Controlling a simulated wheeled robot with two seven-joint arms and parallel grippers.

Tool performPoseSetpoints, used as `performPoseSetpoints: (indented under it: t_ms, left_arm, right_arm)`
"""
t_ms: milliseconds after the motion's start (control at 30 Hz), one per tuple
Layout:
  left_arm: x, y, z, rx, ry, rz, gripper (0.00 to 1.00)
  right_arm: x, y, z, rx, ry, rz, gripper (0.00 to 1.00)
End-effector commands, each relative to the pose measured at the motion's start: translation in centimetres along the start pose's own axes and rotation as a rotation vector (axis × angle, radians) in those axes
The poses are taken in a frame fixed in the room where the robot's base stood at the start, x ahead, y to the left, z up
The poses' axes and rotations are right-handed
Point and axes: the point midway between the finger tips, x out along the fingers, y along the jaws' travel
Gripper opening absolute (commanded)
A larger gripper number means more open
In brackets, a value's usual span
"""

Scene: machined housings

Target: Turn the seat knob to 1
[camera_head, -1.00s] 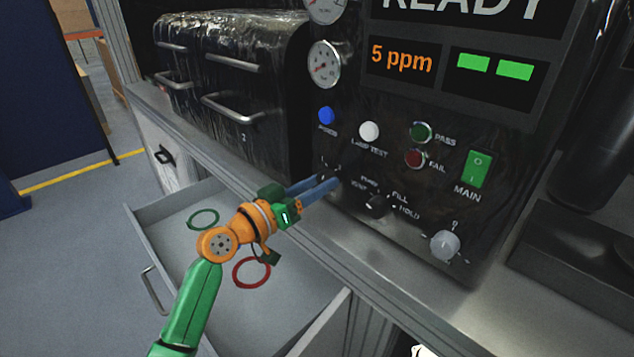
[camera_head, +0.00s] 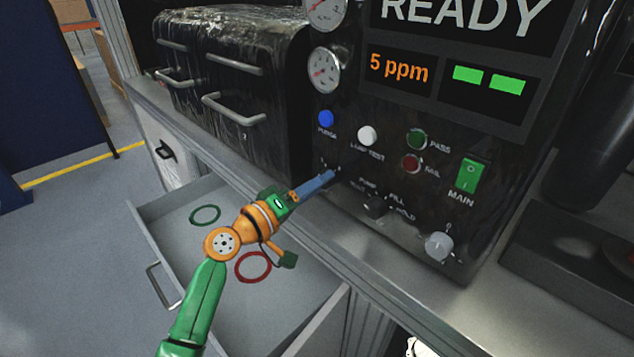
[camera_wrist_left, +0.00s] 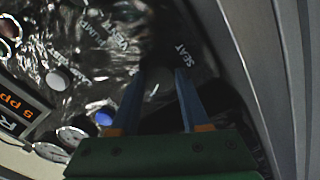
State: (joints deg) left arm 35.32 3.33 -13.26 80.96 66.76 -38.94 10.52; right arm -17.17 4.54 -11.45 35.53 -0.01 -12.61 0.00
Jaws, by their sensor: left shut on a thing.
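The seat knob (camera_wrist_left: 160,84) is on the lower left of the dark control panel (camera_head: 300,203). Its SEAT label (camera_wrist_left: 184,56) shows beside the fingertips in the left wrist view. My left gripper (camera_head: 331,174) reaches the panel with its blue fingers, one on each side of the knob, and is shut on it. The fingers and shadow hide most of the knob, and I cannot read where it points. The fingers overlap in the head view, and the gripper is rolled. My right gripper is in neither view.
Right of the fingers are the pump/fill/hold knob (camera_head: 374,207), a grey knob (camera_head: 439,246) and the green main switch (camera_head: 469,174). Below, an open drawer (camera_head: 158,232) holds a green ring (camera_head: 205,206) and a red ring (camera_head: 253,281). The display reads READY.

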Motion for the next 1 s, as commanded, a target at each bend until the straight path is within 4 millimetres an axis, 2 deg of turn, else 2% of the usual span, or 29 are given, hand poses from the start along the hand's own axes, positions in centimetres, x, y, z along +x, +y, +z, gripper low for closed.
performPoseSetpoints:
  t_ms: [567, 600, 700, 1000]
  left_arm:
    - [0.01, -0.05, 0.1, -0.036, -0.002, -0.001, 0.0]
    - [0.01, -0.05, 0.1, -0.036, -0.002, -0.001, 0.49]
    - [0.01, -0.04, 0.08, -0.035, -0.002, 0.0, 0.76]
    - [-0.14, -0.05, 0.03, -0.033, -0.001, 0.0, 0.76]
  right_arm:
    - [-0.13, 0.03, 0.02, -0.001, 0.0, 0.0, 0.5]
    - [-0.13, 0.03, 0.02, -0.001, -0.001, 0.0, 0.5]
    - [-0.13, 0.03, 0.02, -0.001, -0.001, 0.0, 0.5]
    - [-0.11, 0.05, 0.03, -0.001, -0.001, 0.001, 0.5]
